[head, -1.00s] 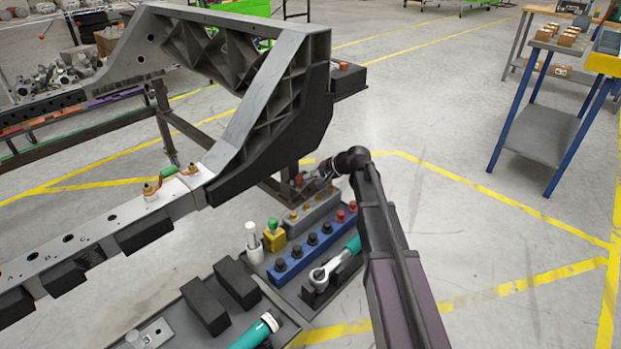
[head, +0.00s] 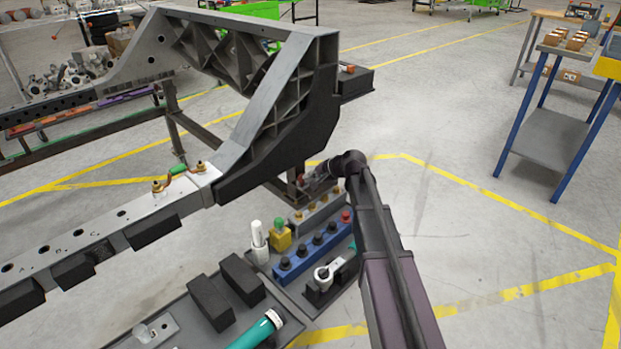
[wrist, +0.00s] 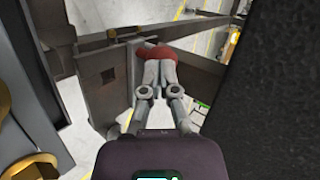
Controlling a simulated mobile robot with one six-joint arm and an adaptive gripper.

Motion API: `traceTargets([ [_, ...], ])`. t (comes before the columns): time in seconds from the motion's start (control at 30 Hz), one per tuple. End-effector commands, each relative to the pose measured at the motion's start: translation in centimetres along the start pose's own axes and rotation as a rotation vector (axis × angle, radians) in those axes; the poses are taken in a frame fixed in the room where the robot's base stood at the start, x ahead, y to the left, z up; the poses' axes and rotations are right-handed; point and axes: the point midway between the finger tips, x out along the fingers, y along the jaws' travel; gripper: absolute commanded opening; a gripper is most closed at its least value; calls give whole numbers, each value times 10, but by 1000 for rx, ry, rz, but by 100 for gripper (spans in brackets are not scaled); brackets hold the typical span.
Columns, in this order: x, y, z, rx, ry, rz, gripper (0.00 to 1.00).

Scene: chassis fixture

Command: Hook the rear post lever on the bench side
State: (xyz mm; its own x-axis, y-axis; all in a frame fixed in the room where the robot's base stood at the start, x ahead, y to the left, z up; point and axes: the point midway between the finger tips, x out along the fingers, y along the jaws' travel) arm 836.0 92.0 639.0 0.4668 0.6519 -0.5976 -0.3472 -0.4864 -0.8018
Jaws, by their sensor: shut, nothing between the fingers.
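A small red part (wrist: 157,58), perhaps the lever's knob, lies at the tips of my gripper (wrist: 159,72) in the wrist view, overlapping them; I cannot tell whether they touch. The gripper fingers are together with nothing between them. A dark steel post (wrist: 110,72) stands left of the fingertips. In the head view my gripper (head: 316,179) reaches left towards the stand's rear post (head: 293,182), under the end of the grey chassis rail (head: 262,95). A reddish spot shows there too, but it is small. The rest of the lever is not clear in either view.
A large dark surface (wrist: 268,90) stands close on the right of the wrist view, and a brass-coloured part (wrist: 30,165) is at lower left. Below my arm are a blue socket rack (head: 310,250) and a dark tray (head: 180,318). Open floor lies to the right.

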Motion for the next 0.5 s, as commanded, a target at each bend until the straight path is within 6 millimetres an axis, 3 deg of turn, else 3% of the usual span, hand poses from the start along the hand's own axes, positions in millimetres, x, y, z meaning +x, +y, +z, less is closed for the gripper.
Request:
traceTargets([
  [0.27, -5, 2, -3, 3, 4, 0, 0],
  [0.5, -21, 4, -2, 3, 3, 0, 0],
])
